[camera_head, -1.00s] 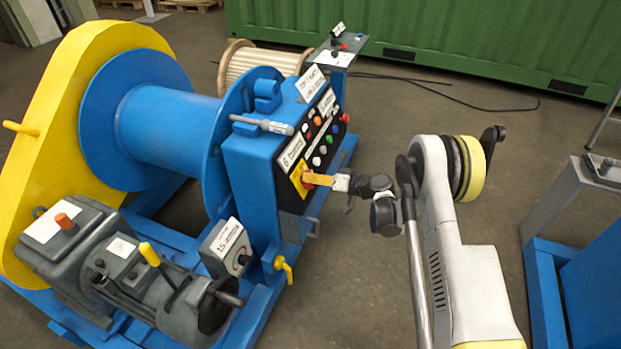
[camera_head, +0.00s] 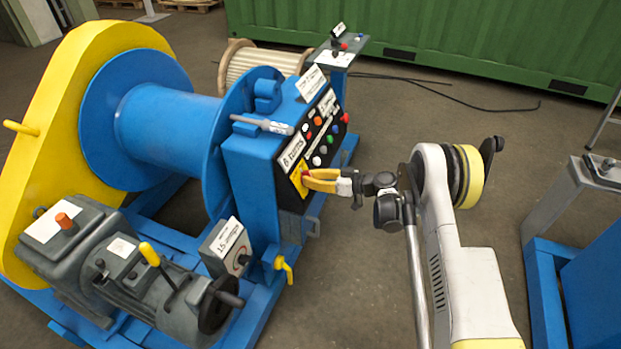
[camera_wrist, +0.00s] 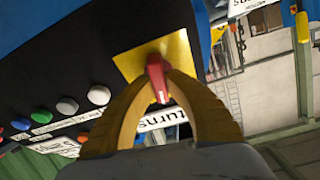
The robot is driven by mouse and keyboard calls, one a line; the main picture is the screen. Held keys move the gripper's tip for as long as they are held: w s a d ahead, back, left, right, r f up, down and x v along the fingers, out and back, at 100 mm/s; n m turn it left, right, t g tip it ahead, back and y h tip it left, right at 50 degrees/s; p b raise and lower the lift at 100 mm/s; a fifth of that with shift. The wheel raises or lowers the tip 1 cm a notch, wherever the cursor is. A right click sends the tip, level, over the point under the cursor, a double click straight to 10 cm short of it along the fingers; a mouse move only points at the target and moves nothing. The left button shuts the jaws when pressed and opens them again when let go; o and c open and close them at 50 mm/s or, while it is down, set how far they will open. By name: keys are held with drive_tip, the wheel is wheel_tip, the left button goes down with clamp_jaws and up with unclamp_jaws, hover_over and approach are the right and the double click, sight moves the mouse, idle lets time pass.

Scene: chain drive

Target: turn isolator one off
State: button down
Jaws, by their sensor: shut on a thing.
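A red rotary handle (camera_wrist: 157,78) on a yellow square plate (camera_wrist: 135,62) sits on the black control panel, as the wrist view shows. In the head view the yellow plate (camera_head: 297,177) is at the panel's lower end, partly behind my fingers. I cannot read a label that names it as isolator one. My gripper (camera_wrist: 160,85) has its yellow curved fingers shut on the red handle, one on each side. In the head view my gripper (camera_head: 308,179) reaches the panel from the right.
The blue control box (camera_head: 250,185) carries several coloured buttons and white labels. A grey marker-like object (camera_head: 262,124) lies on its top. A small grey box with a dial (camera_head: 226,247) and a yellow valve handle (camera_head: 284,266) are below.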

drive_tip(key=n+g, duration=0.1)
drive_tip(key=n, duration=0.5)
drive_tip(key=shift+s+n+y, duration=0.1)
drive_tip(key=shift+n+y, duration=0.2)
drive_tip(key=n+g, duration=0.1)
drive_tip(key=n, duration=0.4)
drive_tip(key=shift+s+n+g, duration=0.15)
drive_tip(key=shift+n+g, duration=0.25)
drive_tip(key=c, duration=1.4)
unclamp_jaws()
drive_tip(key=shift+a+f, duration=0.1)
drive_tip(key=v, duration=1.2)
